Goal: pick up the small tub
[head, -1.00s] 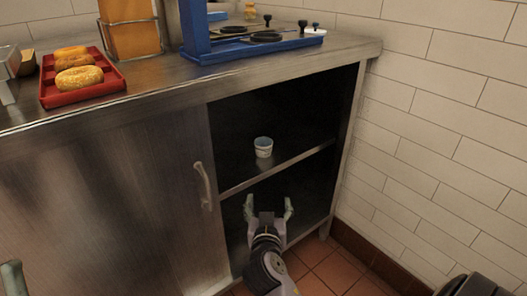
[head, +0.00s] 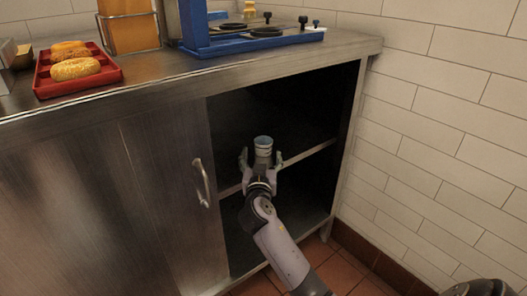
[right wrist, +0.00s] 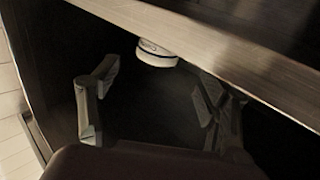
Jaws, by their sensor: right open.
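The small tub (head: 263,143) is a pale cup with a bluish rim, upright on the middle shelf of the open cabinet. My right gripper (head: 261,157) is open at the shelf's front edge, with one finger to each side of the tub in the head view. In the right wrist view the tub (right wrist: 157,52) shows between and beyond the spread fingertips (right wrist: 158,78); I see no finger touching it. The gripper hides the tub's lower part in the head view. My left gripper is not in view.
The shelf edge (right wrist: 225,55) runs close by the right gripper. A cabinet door with a handle (head: 201,184) closes the left side. A tiled wall (head: 440,130) stands to the right.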

